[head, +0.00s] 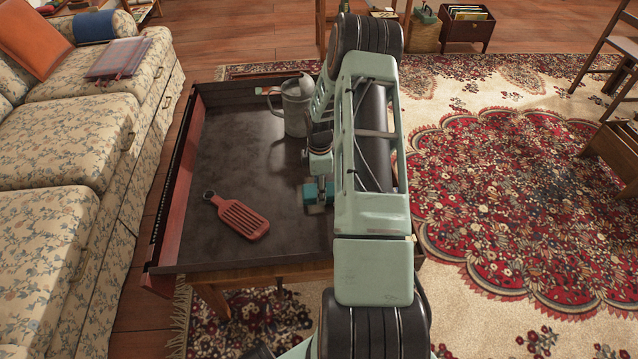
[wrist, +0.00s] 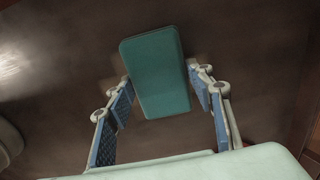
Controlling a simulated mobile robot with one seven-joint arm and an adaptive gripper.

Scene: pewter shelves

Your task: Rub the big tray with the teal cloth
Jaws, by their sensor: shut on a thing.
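The big tray (head: 240,145) is dark grey with reddish sides and sits on a low wooden table in the head view. Its dark floor (wrist: 60,110) fills the wrist view. The teal cloth (wrist: 155,70) is a folded, block-like pad between the two fingers of my gripper (wrist: 160,88). My gripper is shut on it. In the head view the gripper (head: 319,190) is low over the right part of the tray, and my arm hides much of that side. I cannot tell whether the cloth touches the tray floor.
A red slotted paddle-like thing (head: 239,215) lies in the tray's near left part. A grey pitcher (head: 296,108) stands at the far end, near my arm. A flowered sofa (head: 70,130) borders the left. The tray's middle left is clear.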

